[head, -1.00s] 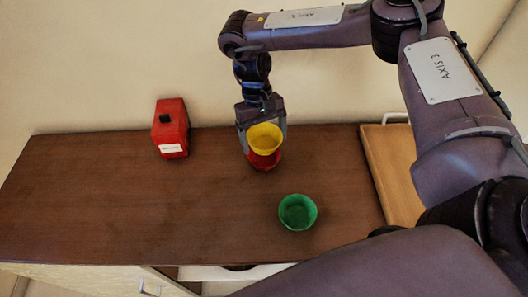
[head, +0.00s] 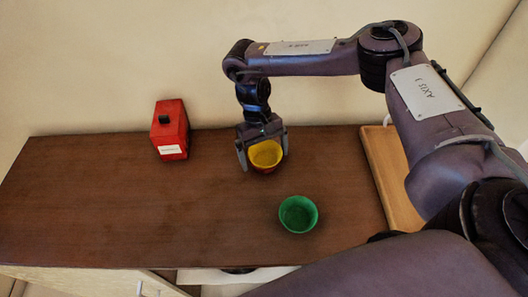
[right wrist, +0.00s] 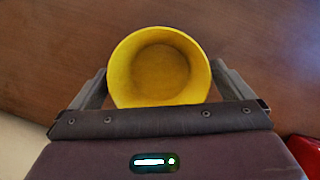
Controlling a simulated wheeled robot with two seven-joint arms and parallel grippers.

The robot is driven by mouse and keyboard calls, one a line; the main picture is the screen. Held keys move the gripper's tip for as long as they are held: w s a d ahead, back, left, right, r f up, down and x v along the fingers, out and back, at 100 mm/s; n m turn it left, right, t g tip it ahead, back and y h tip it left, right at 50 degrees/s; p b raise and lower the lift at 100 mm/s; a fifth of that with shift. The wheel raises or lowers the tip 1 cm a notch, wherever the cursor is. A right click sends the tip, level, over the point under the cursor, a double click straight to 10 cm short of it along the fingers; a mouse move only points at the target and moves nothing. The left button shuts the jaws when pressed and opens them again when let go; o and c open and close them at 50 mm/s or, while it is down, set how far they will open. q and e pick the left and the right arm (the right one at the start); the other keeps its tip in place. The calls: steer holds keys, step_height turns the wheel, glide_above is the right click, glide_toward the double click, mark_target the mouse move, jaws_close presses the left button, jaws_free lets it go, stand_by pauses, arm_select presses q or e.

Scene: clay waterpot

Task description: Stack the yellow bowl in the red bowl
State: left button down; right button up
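The yellow bowl (head: 265,154) is upright between the fingers of my right gripper (head: 264,160). It fills the middle of the right wrist view (right wrist: 159,68), with a finger close against each side. The red bowl (head: 264,172) is almost wholly hidden under the yellow bowl; only a thin reddish edge shows below it in the head view. The yellow bowl appears to sit down inside the red one, but whether it rests on its bottom is hidden. My left gripper is not in view.
A green bowl (head: 298,215) stands on the brown cabinet top (head: 130,215) in front and to the right. A red box (head: 170,130) stands at the back left. A wooden tray (head: 389,185) lies at the right edge. The left part of the top is clear.

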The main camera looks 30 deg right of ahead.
mark_target(259, 146)
steer(key=v, duration=1.2)
steer(key=shift+p, duration=0.45)
steer(key=shift+r, duration=0.15)
